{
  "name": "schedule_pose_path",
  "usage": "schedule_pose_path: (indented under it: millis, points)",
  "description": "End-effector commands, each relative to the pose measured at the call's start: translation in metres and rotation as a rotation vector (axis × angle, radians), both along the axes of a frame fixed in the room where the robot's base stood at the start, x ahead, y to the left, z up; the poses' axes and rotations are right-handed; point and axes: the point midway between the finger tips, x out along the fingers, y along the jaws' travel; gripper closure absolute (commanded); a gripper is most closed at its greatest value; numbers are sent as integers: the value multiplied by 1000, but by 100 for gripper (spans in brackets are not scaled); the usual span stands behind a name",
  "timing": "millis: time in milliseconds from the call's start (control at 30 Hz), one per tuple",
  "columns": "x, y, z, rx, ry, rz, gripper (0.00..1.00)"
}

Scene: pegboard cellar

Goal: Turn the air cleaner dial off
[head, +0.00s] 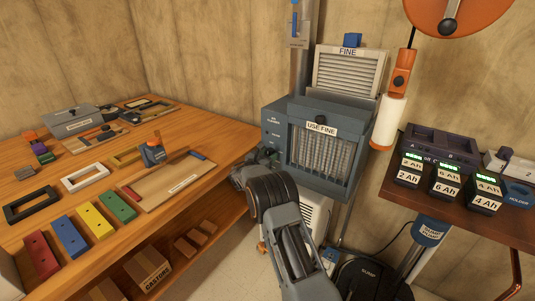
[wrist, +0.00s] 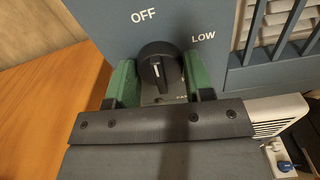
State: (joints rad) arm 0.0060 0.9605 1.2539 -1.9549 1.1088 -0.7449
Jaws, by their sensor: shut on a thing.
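The air cleaner (head: 284,150) is a blue-grey box with a grilled front and a "USE FINE" label. It also fills the back of the wrist view (wrist: 100,20). Its round black dial (wrist: 158,55) has a raised grip with a pale mark. "OFF" is printed above it to the upper left, "LOW" to the right, and a partly hidden label lies below. The exact dial setting is hard to read. My gripper (wrist: 160,72) is shut on the dial, with one green finger on each side. In the head view my arm hides the dial.
A wooden bench (head: 215,140) with coloured blocks, frames and trays runs along the left, close to my arm. A "FINE" filter (head: 349,75) stands on the air cleaner. A dark shelf (head: 470,220) with battery packs is at right.

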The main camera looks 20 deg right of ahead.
Motion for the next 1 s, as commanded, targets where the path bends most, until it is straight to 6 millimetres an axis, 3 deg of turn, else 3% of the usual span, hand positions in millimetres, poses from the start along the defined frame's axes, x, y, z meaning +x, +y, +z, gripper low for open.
schedule_pose_path:
  millis: [800, 833, 1000]
  points:
    - [-1, -1, -4, -56, 95, -4, 76]
    - [-1, -1, -4, -56, 95, -4, 50]
    - [-1, 0, -2, -57, 92, -2, 34]
